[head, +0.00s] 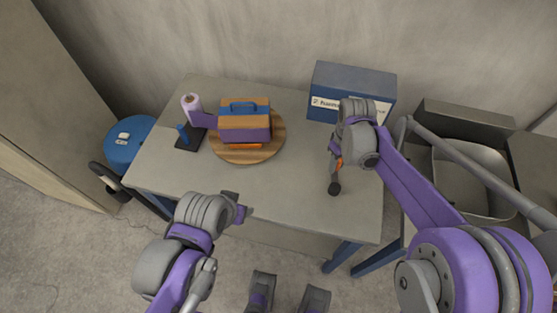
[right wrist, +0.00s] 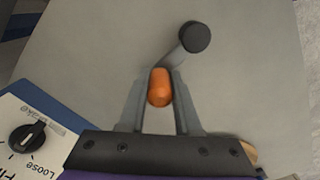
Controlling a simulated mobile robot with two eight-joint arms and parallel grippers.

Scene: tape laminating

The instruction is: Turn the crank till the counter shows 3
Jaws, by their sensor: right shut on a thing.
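My right gripper (head: 338,160) is over the right part of the table. It is shut on the orange handle (right wrist: 160,88) of a crank, which sits between its fingers in the right wrist view. A grey crank arm (right wrist: 176,54) runs from there to a round black end (right wrist: 196,37), also seen in the head view (head: 335,188). I cannot tell whether the crank is joined to anything. A blue box with a white label (head: 352,92) stands behind the gripper. No counter reading is visible. My left gripper (head: 238,210) is at the table's front edge, its jaws unclear.
A purple, blue and tan case (head: 245,120) sits on a round wooden board (head: 277,148). A pale purple roll (head: 191,104) stands left of it. A black dial (right wrist: 27,137) marked Loose shows on the box. A grey bin (head: 470,185) is right. The table's (head: 265,190) front middle is clear.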

